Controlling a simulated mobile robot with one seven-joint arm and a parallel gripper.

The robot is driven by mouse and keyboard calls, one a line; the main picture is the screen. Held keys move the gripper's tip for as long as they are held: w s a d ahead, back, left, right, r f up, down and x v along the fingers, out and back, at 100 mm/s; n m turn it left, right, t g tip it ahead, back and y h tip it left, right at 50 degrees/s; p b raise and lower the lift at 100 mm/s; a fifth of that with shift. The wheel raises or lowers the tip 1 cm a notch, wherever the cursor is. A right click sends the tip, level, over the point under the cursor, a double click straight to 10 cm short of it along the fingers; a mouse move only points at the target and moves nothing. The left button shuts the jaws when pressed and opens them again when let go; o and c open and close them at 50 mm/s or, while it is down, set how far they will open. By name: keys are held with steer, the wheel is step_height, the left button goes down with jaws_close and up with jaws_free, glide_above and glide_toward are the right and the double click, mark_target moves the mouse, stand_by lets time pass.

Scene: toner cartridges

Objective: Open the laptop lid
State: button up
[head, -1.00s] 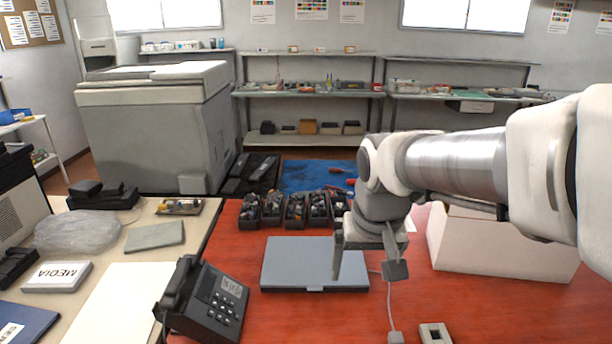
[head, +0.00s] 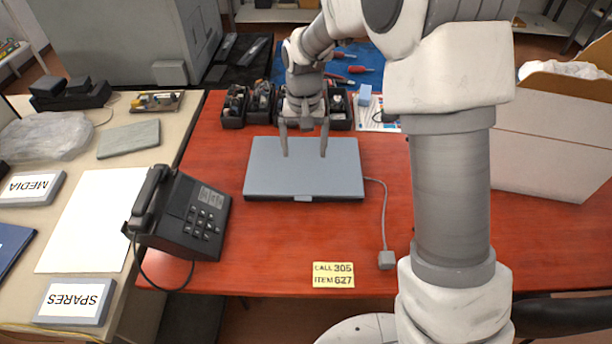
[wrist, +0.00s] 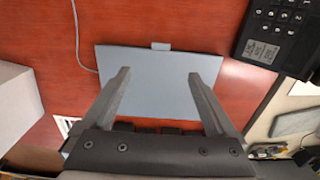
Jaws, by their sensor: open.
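The closed grey-blue laptop (head: 300,178) lies flat on the red table, its front notch toward the near table edge. It also shows in the wrist view (wrist: 158,85), where the notch is at the top. My gripper (head: 304,154) is over the far part of the laptop lid, with its two fingers apart and pointing down. In the wrist view my open gripper (wrist: 158,74) has nothing between its fingers but the lid below. I cannot tell how high above the lid the fingertips are.
A black desk phone (head: 180,212) stands left of the laptop. A cable with a grey adapter (head: 387,259) runs at its right. Dark parts bins (head: 259,104) stand behind it. A white box (head: 550,140) is at the right. A yellow note (head: 333,274) lies near the front edge.

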mark_target(303, 199)
steer(key=f, duration=1.2)
steer(key=w+f+b, duration=0.1)
steer(key=f, duration=0.5)
steer(key=shift+a+f, duration=0.2)
steer(key=shift+f, duration=0.05)
jaws_close()
